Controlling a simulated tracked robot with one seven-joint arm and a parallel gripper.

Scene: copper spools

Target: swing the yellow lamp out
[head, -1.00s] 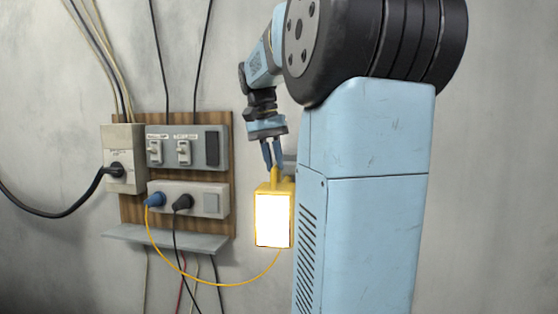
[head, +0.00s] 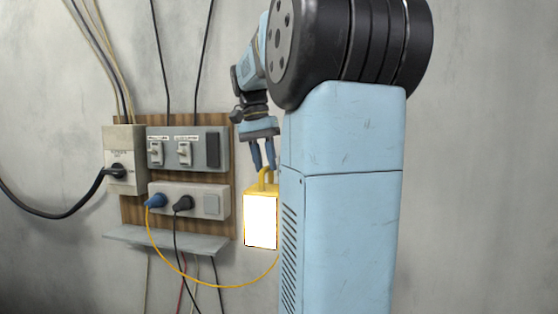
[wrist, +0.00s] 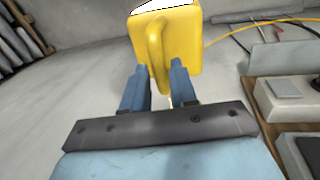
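The yellow lamp (head: 261,218) has a bright white lit face and a yellow handle on top. It hangs upright in front of the wall, just right of the panel board, with its right side next to my arm's column in the head view. My gripper (head: 263,168) is above it, with its two blue fingers on either side of the handle. In the wrist view the lamp (wrist: 188,45) is straight ahead, and its handle lies between the fingers of my gripper (wrist: 160,78). The fingers appear closed on it. The lamp's underside is hidden.
The wooden board (head: 233,160) carries switch and socket boxes (head: 215,203), with a grey shelf (head: 165,238) below. Black cables hang there. The wall right of my arm is bare.

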